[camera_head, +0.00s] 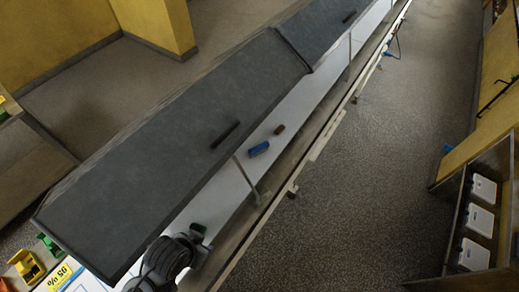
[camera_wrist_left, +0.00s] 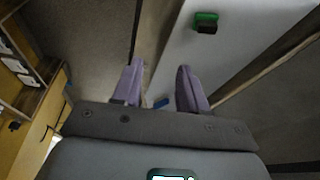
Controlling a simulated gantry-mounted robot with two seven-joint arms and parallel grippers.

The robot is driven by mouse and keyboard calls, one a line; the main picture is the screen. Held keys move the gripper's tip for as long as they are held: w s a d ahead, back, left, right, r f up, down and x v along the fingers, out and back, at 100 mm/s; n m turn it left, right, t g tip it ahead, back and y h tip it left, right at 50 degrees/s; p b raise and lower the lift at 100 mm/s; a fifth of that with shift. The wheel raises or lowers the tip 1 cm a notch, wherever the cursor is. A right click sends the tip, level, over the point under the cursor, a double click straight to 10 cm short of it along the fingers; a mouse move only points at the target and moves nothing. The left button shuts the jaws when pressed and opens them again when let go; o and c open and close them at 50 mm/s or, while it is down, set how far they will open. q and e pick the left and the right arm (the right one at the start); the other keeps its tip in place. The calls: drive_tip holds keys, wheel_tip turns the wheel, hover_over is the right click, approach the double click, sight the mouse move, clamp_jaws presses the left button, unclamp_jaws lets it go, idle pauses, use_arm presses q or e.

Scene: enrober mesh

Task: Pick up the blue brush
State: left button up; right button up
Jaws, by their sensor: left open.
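The blue brush (camera_head: 258,149) lies on the white strip below the dark grey hood, near the middle of the head view. My left arm comes in at the bottom of the head view, well short of the brush; its fingertips cannot be made out there. In the left wrist view my left gripper (camera_wrist_left: 160,67) has its two purple fingers spread apart, with nothing held. A small blue thing shows low between the fingers; I cannot tell whether it is the brush. My right gripper is in neither view.
A brown block (camera_head: 279,129) lies just beyond the brush. A dark bar (camera_head: 225,134) rests on the hood (camera_head: 190,115). A green and black thing (camera_head: 197,229) is on the white strip near my left arm; a similar one (camera_wrist_left: 205,22) shows in the wrist view. A rail (camera_head: 320,136) runs alongside.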

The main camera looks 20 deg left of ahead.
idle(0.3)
use_arm(q)
drive_tip(key=o, duration=0.4)
drive_tip(key=shift+c, duration=0.2)
drive_tip(key=shift+r, duration=0.1)
